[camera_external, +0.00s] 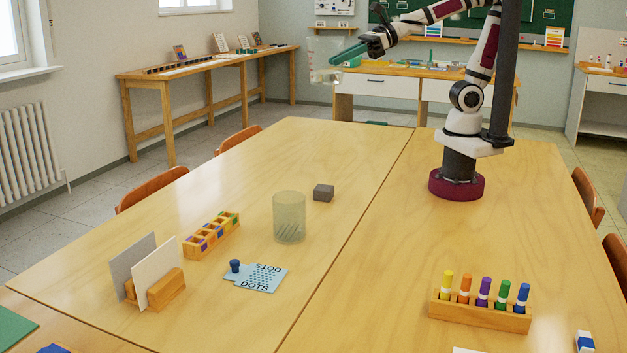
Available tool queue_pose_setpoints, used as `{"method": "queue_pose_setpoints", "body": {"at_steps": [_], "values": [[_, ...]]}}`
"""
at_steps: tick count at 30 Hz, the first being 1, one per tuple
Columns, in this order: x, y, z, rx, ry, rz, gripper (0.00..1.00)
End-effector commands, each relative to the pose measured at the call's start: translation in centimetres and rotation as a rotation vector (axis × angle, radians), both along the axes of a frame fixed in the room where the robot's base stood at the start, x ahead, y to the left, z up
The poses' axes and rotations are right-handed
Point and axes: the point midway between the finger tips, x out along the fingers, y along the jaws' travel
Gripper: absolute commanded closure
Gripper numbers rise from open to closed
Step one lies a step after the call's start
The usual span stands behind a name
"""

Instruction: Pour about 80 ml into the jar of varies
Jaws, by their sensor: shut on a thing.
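A clear beaker (323,66) is held up in the air at the top of the view, left of my arm and well above the table. My gripper (347,53), with green fingers, is shut on the beaker's side. The beaker looks close to upright, and something pale shows in its lower part, but the level is too small to read. A translucent greenish jar (289,212) stands upright on the table, nearer the camera than the beaker. Faint streaks show low in the jar; I cannot tell what they are.
A grey block (323,192) is just behind the jar. A wooden holder with small coloured pieces (211,236), a blue dotted card (258,278) and a card stand (165,289) are to the left. A marker rack (480,312) is at front right.

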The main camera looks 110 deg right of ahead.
Motion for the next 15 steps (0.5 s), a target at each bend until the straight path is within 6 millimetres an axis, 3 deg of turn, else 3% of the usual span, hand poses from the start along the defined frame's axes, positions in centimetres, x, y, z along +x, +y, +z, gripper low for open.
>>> {"method": "queue_pose_setpoints", "body": {"at_steps": [8,15], "values": [[1.6,2.8,-1.3,0.002,-0.001,0.115,1.0],[4.1,6.8,-2.9,0.0,-0.002,0.229,1.0]]}}
